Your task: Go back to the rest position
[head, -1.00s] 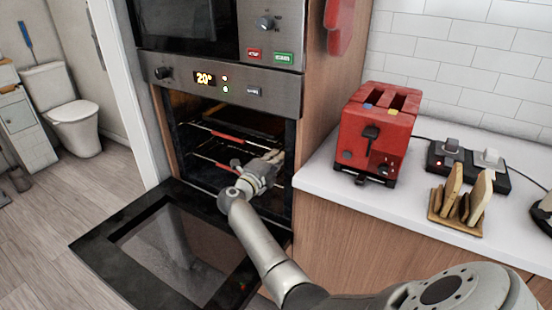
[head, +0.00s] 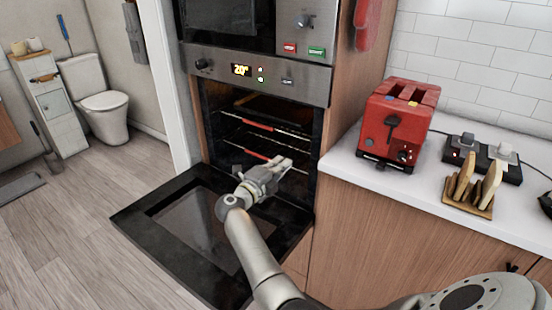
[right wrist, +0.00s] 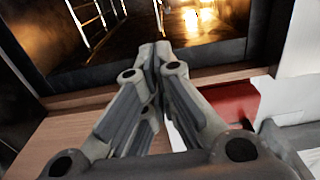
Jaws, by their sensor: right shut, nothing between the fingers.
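My right gripper (head: 283,165) is in front of the open oven (head: 262,130) in the head view, above the inner end of the lowered oven door (head: 150,217). Its fingers are together and hold nothing. In the right wrist view the closed fingertips (right wrist: 160,50) point toward the lit oven cavity (right wrist: 110,30). My left gripper does not show in the head view.
A counter (head: 352,170) on the right bears a red toaster (head: 385,125), a toast rack (head: 472,197) and a socket block (head: 485,157). The oven has wire racks with red front strips (head: 258,125). Open floor (head: 60,225) lies to the left, with a toilet (head: 100,105) behind.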

